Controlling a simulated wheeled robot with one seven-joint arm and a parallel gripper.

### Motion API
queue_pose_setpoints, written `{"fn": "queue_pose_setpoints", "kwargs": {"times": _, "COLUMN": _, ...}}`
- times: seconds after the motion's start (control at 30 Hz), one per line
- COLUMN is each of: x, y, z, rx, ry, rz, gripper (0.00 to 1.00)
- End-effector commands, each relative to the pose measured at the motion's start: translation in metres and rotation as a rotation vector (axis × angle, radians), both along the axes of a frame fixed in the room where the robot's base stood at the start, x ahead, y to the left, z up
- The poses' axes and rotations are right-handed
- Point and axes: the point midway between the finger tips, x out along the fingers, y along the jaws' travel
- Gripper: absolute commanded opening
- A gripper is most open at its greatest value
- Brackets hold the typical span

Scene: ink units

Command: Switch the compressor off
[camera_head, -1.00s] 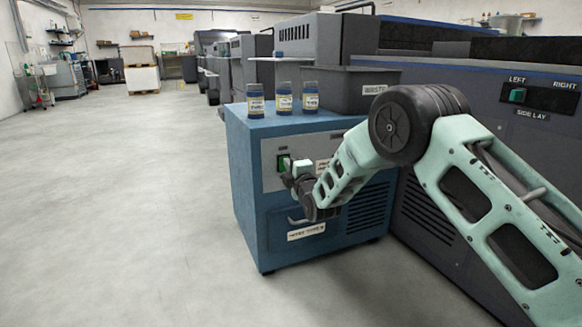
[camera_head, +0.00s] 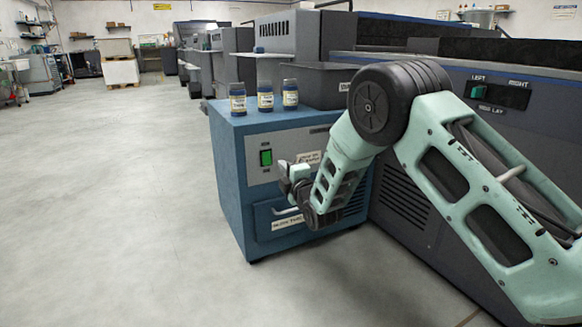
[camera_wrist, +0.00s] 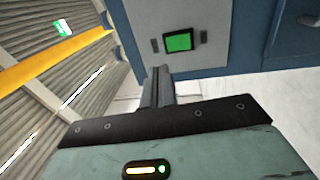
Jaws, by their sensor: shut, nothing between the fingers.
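The compressor appears to be the blue cabinet (camera_head: 225,180) with a grey front panel. A green rocker switch (camera_head: 266,157) in a dark frame sits on that panel. It is fully in sight and bright green, and it also shows in the wrist view (camera_wrist: 180,42). My gripper (camera_head: 284,168) is just right of and a little below the switch in the head view, with its fingers shut and empty. In the wrist view the closed fingertips (camera_wrist: 162,74) point toward the panel just below the switch, apart from the switch face. The arm covers part of the cabinet front.
Several ink jars (camera_head: 265,101) and a dark waste bin (camera_head: 325,86) stand on the cabinet top. A drawer handle (camera_head: 287,211) is below the gripper. A large grey press (camera_head: 430,215) stands right of the cabinet. The floor (camera_head: 120,200) at left is clear.

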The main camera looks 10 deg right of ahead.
Motion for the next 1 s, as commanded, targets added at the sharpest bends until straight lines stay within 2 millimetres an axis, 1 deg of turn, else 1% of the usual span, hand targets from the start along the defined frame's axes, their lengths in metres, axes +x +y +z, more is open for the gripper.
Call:
{"fn": "queue_pose_setpoints", "kwargs": {"times": 0.03, "x": -0.009, "y": -0.002, "z": 0.005, "rx": -0.001, "ry": 0.004, "rz": 0.001, "gripper": 0.00}}
{"fn": "queue_pose_setpoints", "kwargs": {"times": 0.13, "x": -0.023, "y": -0.006, "z": 0.006, "rx": 0.000, "ry": 0.004, "rz": 0.000, "gripper": 0.00}}
{"fn": "queue_pose_setpoints", "kwargs": {"times": 0.3, "x": -0.037, "y": -0.010, "z": 0.006, "rx": -0.001, "ry": 0.002, "rz": 0.000, "gripper": 0.00}}
{"fn": "queue_pose_setpoints", "kwargs": {"times": 0.67, "x": -0.040, "y": -0.011, "z": 0.005, "rx": 0.001, "ry": 0.001, "rz": 0.000, "gripper": 0.00}}
{"fn": "queue_pose_setpoints", "kwargs": {"times": 0.77, "x": -0.041, "y": -0.008, "z": 0.009, "rx": 0.017, "ry": 0.021, "rz": 0.003, "gripper": 0.00}}
{"fn": "queue_pose_setpoints", "kwargs": {"times": 0.87, "x": -0.047, "y": 0.000, "z": 0.021, "rx": 0.085, "ry": 0.115, "rz": 0.011, "gripper": 0.00}}
{"fn": "queue_pose_setpoints", "kwargs": {"times": 0.97, "x": -0.066, "y": 0.017, "z": 0.038, "rx": 0.208, "ry": 0.296, "rz": 0.024, "gripper": 0.00}}
{"fn": "queue_pose_setpoints", "kwargs": {"times": 1.0, "x": -0.078, "y": 0.025, "z": 0.045, "rx": 0.266, "ry": 0.386, "rz": 0.027, "gripper": 0.00}}
